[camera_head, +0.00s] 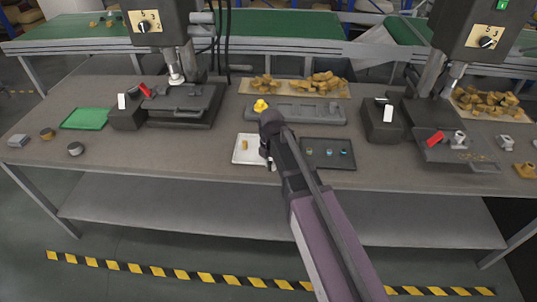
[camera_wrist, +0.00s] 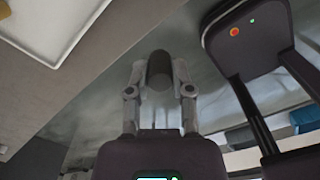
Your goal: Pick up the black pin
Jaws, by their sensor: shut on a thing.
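The black pin (camera_wrist: 159,70) is a short dark cylinder between the two fingertips of my gripper (camera_wrist: 159,80) in the wrist view. The fingers press on it from both sides, and its near end faces the camera. In the head view my gripper (camera_head: 266,155) is over the bench beside the white tray, small and partly hidden by my own arm. I cannot make out the pin there. The white tray (camera_head: 239,161) holds a small brass-coloured piece (camera_head: 245,145). A corner of a white tray (camera_wrist: 75,42) shows at upper left in the wrist view.
A dark tray (camera_head: 345,164) with several small rings lies right of my arm. A long grey fixture (camera_head: 300,112) with a yellow part (camera_head: 261,106) stands behind. Press stations (camera_head: 185,108) flank the work area.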

